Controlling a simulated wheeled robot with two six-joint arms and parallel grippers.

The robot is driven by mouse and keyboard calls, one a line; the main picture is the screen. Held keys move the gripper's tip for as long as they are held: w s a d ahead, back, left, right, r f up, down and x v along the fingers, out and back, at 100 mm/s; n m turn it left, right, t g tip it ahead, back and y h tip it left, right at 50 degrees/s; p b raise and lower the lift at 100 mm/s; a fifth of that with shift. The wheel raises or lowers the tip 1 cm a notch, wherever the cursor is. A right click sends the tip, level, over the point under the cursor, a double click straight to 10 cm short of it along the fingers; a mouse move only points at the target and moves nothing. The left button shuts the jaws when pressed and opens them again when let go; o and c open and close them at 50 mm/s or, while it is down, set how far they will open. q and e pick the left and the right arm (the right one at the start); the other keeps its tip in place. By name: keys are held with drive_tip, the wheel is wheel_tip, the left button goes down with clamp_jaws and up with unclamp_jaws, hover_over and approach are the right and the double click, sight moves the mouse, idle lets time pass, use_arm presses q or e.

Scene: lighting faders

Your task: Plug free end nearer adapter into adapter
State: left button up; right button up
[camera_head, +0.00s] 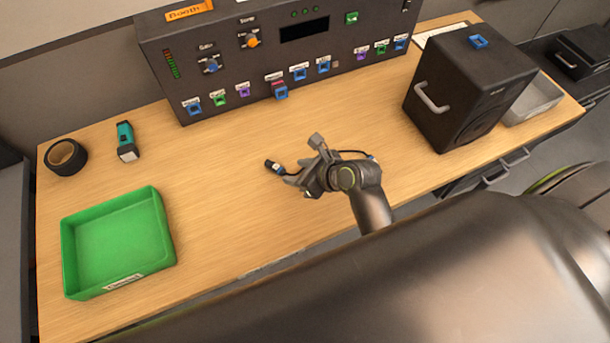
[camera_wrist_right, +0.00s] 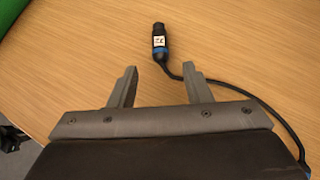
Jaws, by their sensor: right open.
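A black cable plug with a blue ring and a white label (camera_head: 273,166) lies on the table. It also shows in the right wrist view (camera_wrist_right: 158,40), just beyond the fingertips. Its cable runs behind my right gripper (camera_head: 302,163), and a second cable end (camera_head: 372,157) shows partly beside my arm. My right gripper is open and empty; its two fingers also show in the wrist view (camera_wrist_right: 160,75). A red and blue piece (camera_head: 280,90) projects from the lower socket row of the panel; it looks like the adapter. My left gripper is out of view.
The dark control panel (camera_head: 300,55) stands along the back, with several coloured sockets. A black speaker box (camera_head: 445,95) stands on the right, before a grey tray (camera_head: 535,100). A green tray (camera_head: 115,290), a torch (camera_head: 126,141) and tape (camera_head: 65,157) are left.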

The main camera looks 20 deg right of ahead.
sight(283, 171)
drive_tip(key=b+x, duration=0.2)
drive_tip(key=shift+w+f, duration=0.1)
drive_tip(key=shift+f, duration=0.35)
drive_tip(key=shift+w+a+f+p, duration=0.4)
drive_tip(key=shift+w+a, duration=0.1)
drive_tip(key=shift+w, duration=0.15)
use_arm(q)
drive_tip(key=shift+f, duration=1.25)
use_arm(e)
drive_tip(key=shift+x, duration=0.8)
drive_tip(key=shift+c, duration=0.4)
